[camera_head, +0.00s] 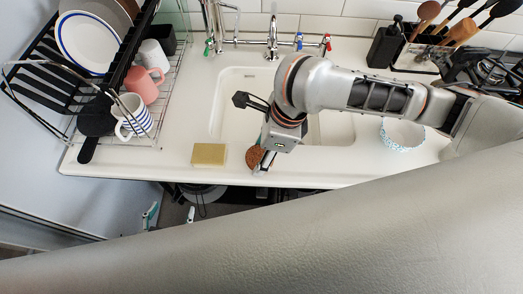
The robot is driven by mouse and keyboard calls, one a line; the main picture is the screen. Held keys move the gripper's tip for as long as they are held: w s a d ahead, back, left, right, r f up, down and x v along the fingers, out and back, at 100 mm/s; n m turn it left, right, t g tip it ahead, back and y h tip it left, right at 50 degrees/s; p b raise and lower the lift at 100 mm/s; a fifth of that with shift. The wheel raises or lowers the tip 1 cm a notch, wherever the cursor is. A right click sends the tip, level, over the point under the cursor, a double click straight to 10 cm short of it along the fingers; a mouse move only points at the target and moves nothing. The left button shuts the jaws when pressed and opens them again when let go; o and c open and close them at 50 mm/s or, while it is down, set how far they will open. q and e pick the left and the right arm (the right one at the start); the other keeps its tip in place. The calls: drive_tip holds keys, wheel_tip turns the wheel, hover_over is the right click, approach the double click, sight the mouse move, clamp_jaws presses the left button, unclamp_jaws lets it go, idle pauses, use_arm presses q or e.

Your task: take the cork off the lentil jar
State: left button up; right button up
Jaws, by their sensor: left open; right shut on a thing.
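My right gripper (264,160) points down at the front edge of the counter, below the sink. It is shut on a small rounded brown thing (255,156), mostly hidden by the gripper. I cannot tell whether this is the cork or the lentil jar with its contents; no separate jar or cork can be made out. My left gripper (170,214) shows only as two fingertips set apart, low at the left in front of the counter. It is open, with nothing visible between the tips.
A yellow sponge (209,154) lies left of the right gripper. A dish rack (172,85) with plates and mugs stands at the left. The white sink (232,85) is behind the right arm. A patterned bowl (403,134) stands at the right. Bare counter lies right of the gripper.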

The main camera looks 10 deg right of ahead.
drive_tip(key=o, duration=1.2)
drive_tip(key=p+v, duration=0.3)
drive_tip(key=v, duration=0.9)
drive_tip(key=shift+s+r, duration=0.1)
